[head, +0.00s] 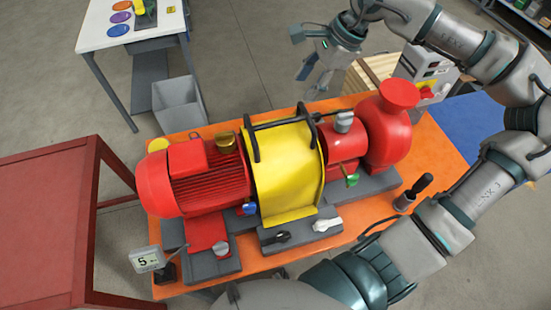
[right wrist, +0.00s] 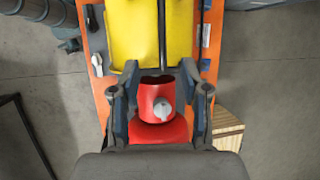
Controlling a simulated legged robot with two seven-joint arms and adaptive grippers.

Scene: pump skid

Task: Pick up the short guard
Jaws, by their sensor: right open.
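The yellow guard (head: 287,175) is the only guard I see. It arches over the middle of the pump skid, between the red motor (head: 195,180) and the red pump (head: 388,130). A black bar handle (head: 280,121) runs along its top. My right gripper (head: 313,80) is open and empty, behind and above the skid in the head view. In the right wrist view the open fingers (right wrist: 158,78) frame the red bearing housing (right wrist: 155,100), with the yellow guard (right wrist: 129,35) and its handle just beyond. The guard's underside is hidden. My left gripper is not in view.
The orange skid table (head: 438,165) carries a dark-handled tool (head: 413,193) at right and a small display reading 5 (head: 147,259) at front left. A red table (head: 45,220) stands left. A grey bin (head: 178,103) and a white table (head: 95,30) stand behind.

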